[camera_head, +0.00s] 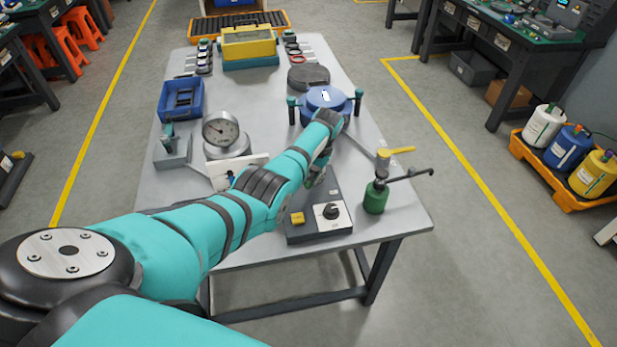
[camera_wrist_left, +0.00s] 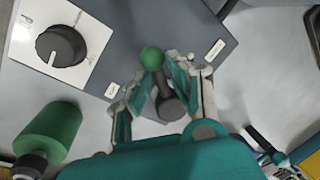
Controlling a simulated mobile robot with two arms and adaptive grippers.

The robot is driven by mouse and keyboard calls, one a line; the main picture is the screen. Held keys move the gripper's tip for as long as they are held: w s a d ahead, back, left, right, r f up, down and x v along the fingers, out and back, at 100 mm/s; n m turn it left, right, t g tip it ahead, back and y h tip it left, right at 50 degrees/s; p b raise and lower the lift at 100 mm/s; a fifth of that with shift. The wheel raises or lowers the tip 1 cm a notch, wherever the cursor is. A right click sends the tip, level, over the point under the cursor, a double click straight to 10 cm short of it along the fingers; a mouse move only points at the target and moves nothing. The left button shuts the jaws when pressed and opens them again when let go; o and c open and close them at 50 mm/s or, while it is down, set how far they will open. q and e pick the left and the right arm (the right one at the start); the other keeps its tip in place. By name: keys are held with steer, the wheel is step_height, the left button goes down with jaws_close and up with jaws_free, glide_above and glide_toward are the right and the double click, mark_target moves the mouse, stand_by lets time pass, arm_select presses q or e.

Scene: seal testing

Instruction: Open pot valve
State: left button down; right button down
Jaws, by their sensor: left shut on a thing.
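My left gripper (camera_head: 314,180) reaches down over the back of a grey control box (camera_head: 325,222), partly hidden behind my arm in the head view. In the left wrist view the fingers (camera_wrist_left: 158,92) are shut on a dark lever (camera_wrist_left: 168,103) with a green ball tip (camera_wrist_left: 152,58). The lever stands at the box's edge, and I take it for the valve lever. The box carries a black dial (camera_wrist_left: 61,45) on a white plate and a yellow button (camera_head: 297,218). The blue pot (camera_head: 318,100) with green-topped posts stands behind my wrist. My right gripper is not in view.
A pressure gauge (camera_head: 221,130), a blue bin (camera_head: 181,100) and a yellow case (camera_head: 249,42) stand on the table (camera_head: 400,205). Its front right corner is clear.

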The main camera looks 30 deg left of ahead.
arm_select(q)
steer(key=n+b, duration=0.1)
steer(key=d+n+b, duration=0.1)
steer(key=n, duration=0.1)
steer(key=n+b, duration=0.1)
steer(key=shift+w+d+f+g+b, duration=0.25)
steer(key=shift+d+f+g+b, duration=0.1)
steer(key=shift+d+g, duration=0.05)
steer(key=shift+w+d+r+n+h+b, duration=0.1)
steer(key=shift+w+d+n+h+b, duration=0.15)
steer(key=shift+n+b, duration=0.45)
steer(key=shift+w+d+n+h+b, duration=0.2)
steer(key=shift+n+b, duration=0.3)
steer(key=shift+n, duration=0.4)
steer(key=shift+s+d+g, duration=0.1)
steer(key=shift+g, duration=0.2)
steer(key=c, duration=1.3)
jaws_free()
steer(key=shift+d, duration=0.15)
steer(key=shift+c, duration=0.2)
steer(key=shift+w+r, duration=0.2)
